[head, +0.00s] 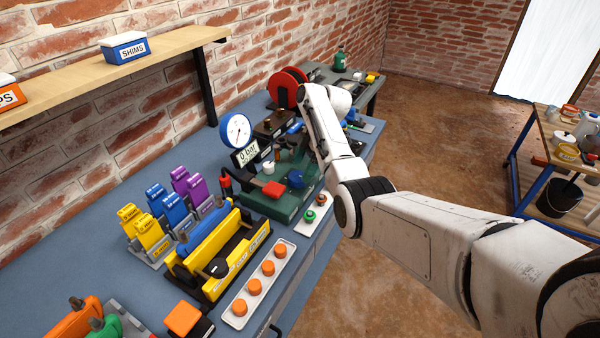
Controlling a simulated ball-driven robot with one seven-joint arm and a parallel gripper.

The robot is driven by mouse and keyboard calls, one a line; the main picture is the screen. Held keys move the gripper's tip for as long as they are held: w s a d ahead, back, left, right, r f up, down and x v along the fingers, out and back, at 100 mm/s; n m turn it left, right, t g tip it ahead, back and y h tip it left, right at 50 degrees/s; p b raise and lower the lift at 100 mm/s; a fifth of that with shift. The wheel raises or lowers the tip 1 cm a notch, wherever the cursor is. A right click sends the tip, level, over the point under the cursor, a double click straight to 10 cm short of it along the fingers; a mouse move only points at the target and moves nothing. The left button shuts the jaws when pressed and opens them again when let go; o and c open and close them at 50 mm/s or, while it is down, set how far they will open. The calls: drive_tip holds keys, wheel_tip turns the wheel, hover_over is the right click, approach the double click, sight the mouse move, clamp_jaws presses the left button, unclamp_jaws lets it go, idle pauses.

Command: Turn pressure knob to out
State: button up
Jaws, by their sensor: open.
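A green test unit (278,206) stands on the blue bench under my arm. It carries a round blue knob (296,179), a small white cylinder (267,168) and a red block (273,189). I cannot tell which of these is the pressure knob, and no "out" mark is readable. A blue-rimmed gauge (236,130) and a sign reading "0 bar" (247,152) stand behind the unit. My gripper (284,152) is small and dark in the view, open, above the back part of the unit. Whether it touches anything is unclear, and my white wrist hides part of that area.
Yellow, blue and purple weights (165,215) stand at left, beside a yellow and blue fixture (220,255). A tray of orange caps (254,288) and a small red and green button plate (311,214) lie in front. A red reel (287,88) stands behind. A wooden shelf (60,85) overhangs the bench.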

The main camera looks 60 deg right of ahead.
drive_tip(key=v, duration=0.7)
drive_tip(key=shift+r+b, duration=0.15)
drive_tip(key=shift+b, duration=0.2)
